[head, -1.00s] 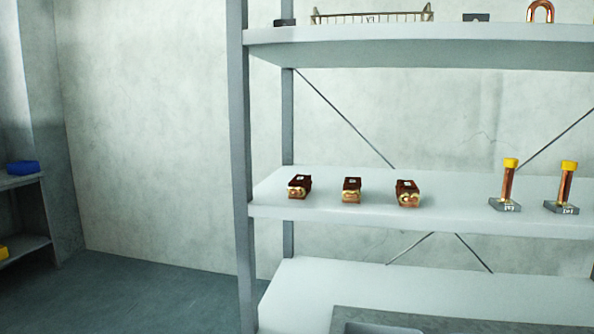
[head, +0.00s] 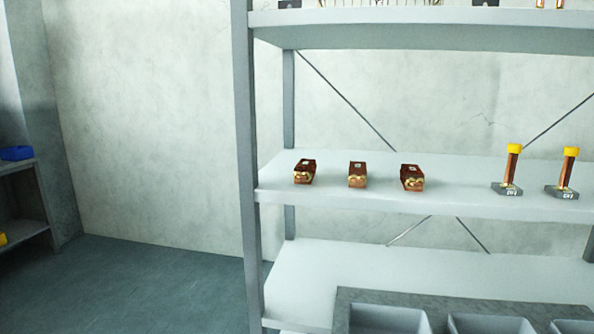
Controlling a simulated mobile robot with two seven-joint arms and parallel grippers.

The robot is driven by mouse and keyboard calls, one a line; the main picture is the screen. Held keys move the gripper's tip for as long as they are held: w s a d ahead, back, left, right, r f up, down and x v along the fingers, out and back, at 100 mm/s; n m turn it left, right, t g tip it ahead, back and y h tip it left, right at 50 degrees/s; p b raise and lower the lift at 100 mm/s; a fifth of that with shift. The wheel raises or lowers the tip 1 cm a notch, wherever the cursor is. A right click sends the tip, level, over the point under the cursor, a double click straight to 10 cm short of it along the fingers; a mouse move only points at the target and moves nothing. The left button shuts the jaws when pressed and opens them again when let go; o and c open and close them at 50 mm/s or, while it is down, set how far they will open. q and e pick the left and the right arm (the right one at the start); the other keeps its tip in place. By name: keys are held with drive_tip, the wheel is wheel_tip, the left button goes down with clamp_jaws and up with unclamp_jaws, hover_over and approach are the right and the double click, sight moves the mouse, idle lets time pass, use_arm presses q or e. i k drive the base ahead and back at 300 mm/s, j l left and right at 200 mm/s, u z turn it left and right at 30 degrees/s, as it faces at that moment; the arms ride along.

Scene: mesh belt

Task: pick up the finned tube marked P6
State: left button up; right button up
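Three small brown blocks with brass-coloured ends sit in a row on the middle shelf: a left block (head: 305,172), a middle block (head: 357,174) and a right block (head: 412,178). Each has a small pale label on top, too small to read. Two upright copper-coloured pieces with yellow caps stand on grey bases to their right, one (head: 513,168) beside the other (head: 567,171). Their base marks are not clearly legible. I cannot tell which piece is the finned tube marked P6. Neither of my grippers is in view.
The grey shelf rack (head: 245,150) has a post at its left. The upper shelf (head: 420,35) holds partly cut-off items. Grey bins (head: 388,318) stand low at the front right. Another rack with a blue item (head: 16,153) is far left. The floor between is clear.

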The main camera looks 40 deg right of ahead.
sight(304, 171)
drive_tip(key=i+u, duration=0.4)
drive_tip(key=i, duration=0.75)
drive_tip(key=i+z, duration=0.15)
drive_tip(key=i, duration=0.5)
drive_tip(key=i+j+z, duration=0.15)
drive_tip(key=i, duration=0.45)
drive_tip(key=i+z, duration=0.2)
drive_tip(key=z, duration=0.25)
drive_tip(key=i+z, duration=0.2)
drive_tip(key=z, duration=0.25)
drive_tip(key=i+j+z, duration=0.15)
drive_tip(key=z, duration=0.3)
drive_tip(key=i, duration=0.05)
